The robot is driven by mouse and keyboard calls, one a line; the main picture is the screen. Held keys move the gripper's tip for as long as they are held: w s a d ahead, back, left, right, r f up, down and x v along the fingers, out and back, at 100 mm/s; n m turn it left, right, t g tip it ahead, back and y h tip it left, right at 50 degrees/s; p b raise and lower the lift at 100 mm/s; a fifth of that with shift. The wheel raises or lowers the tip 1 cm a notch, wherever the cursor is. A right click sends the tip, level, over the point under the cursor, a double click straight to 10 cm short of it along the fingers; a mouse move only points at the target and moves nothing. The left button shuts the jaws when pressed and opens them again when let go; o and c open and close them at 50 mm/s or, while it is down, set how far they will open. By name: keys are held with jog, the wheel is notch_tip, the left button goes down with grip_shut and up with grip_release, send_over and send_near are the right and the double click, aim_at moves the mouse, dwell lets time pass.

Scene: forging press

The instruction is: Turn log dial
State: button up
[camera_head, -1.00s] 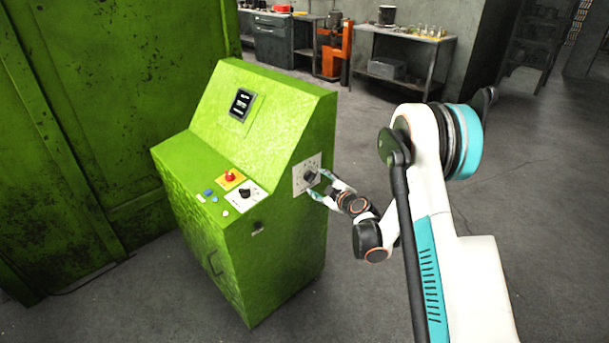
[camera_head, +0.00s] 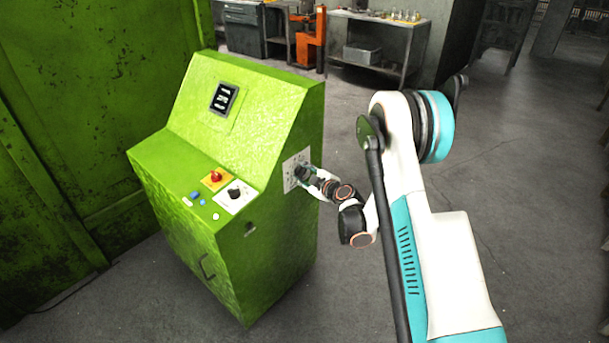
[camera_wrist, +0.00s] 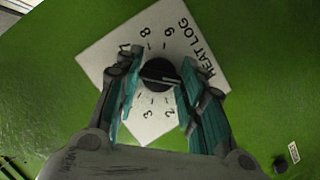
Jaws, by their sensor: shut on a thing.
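The log dial is a round black knob (camera_wrist: 158,72) on a white plate (camera_wrist: 108,45) marked "HEAT LOG", with numbers around it. A pale pointer line on the knob points right in the wrist view. In the head view the plate (camera_head: 290,180) is on the right side face of the green console (camera_head: 265,250). My gripper (camera_wrist: 161,80) is shut on the knob, with one teal finger on either side; it also shows at the plate in the head view (camera_head: 308,180). The fingers hide some of the numbers.
The console's sloped top holds a red button (camera_head: 216,176), a second black knob (camera_head: 234,194), small blue and white buttons and a dark display (camera_head: 223,99). A green wall (camera_head: 80,120) stands at left. The grey floor at right is clear; a workbench (camera_head: 378,35) stands behind.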

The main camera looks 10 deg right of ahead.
dwell(0.4)
jog(key=m+g+y, duration=0.1)
jog(key=m, duration=0.1)
jog(key=shift+d+m, duration=0.1)
jog(key=shift+m, duration=0.3)
jog(key=shift+w+d+f+m+y, duration=0.15)
jog(key=shift+m+y, duration=1.65)
jog(key=shift+m, duration=2.6)
jog(key=shift+f+m+y, duration=0.15)
jog(key=shift+m+y, duration=1.65)
jog(key=shift+m, duration=2.6)
jog(key=shift+w+d+f+m+y, duration=0.15)
jog(key=shift+m+y, duration=1.65)
jog(key=shift+m, duration=2.6)
jog(key=o, duration=1.1)
